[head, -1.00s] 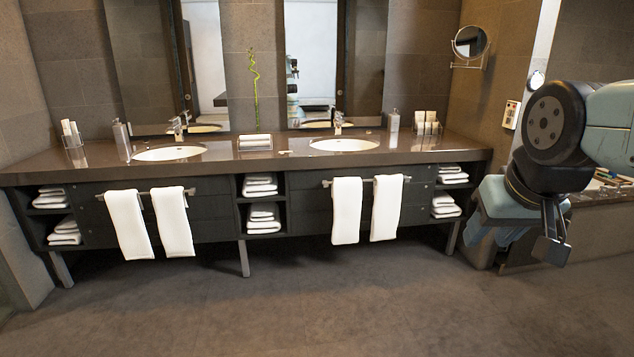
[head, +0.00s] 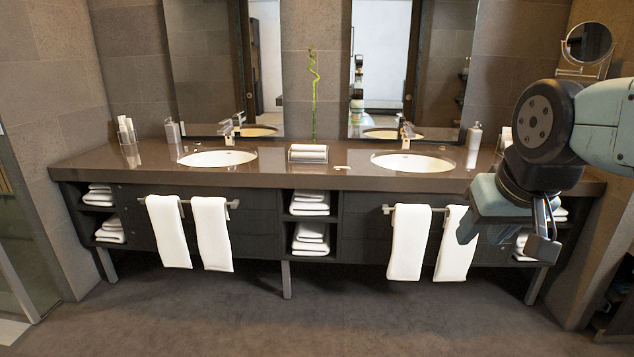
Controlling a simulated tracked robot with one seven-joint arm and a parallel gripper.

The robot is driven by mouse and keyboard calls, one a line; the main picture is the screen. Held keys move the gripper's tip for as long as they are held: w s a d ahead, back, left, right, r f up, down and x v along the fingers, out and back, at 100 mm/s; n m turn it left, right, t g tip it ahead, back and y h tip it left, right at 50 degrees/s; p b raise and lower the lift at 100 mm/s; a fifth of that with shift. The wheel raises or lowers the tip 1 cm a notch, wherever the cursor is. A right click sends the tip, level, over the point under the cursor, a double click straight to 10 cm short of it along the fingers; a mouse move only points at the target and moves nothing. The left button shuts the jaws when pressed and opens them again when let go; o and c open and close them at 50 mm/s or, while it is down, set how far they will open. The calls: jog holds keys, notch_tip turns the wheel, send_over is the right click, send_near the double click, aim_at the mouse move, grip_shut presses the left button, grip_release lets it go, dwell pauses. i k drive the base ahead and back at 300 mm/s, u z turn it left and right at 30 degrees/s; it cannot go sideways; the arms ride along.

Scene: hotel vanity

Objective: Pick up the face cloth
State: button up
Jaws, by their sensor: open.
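Several white cloths are in the head view, and I cannot tell for sure which is the face cloth. A small stack of folded white cloths (head: 308,153) lies on the counter (head: 335,178) between the two basins. More folded white towels (head: 310,237) sit in the open shelves below. White towels (head: 408,243) hang from bars on the vanity front. My gripper (head: 541,246) is at the right, in front of the vanity's right end, pointing down. It is open and holds nothing that I can see. It is apart from the counter stack, and my arm hides part of the right shelves.
Two white basins (head: 217,158) with taps are set in the counter. A soap bottle (head: 173,131), a glass holder (head: 127,131) and a bamboo stalk (head: 314,93) stand toward the back. The floor (head: 220,315) in front is clear.

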aim_at(295, 148)
jog(key=u, duration=0.2)
jog(key=i, duration=1.3)
jog(key=z, duration=0.6)
jog(key=i, duration=2.05)
jog(key=u, duration=0.45)
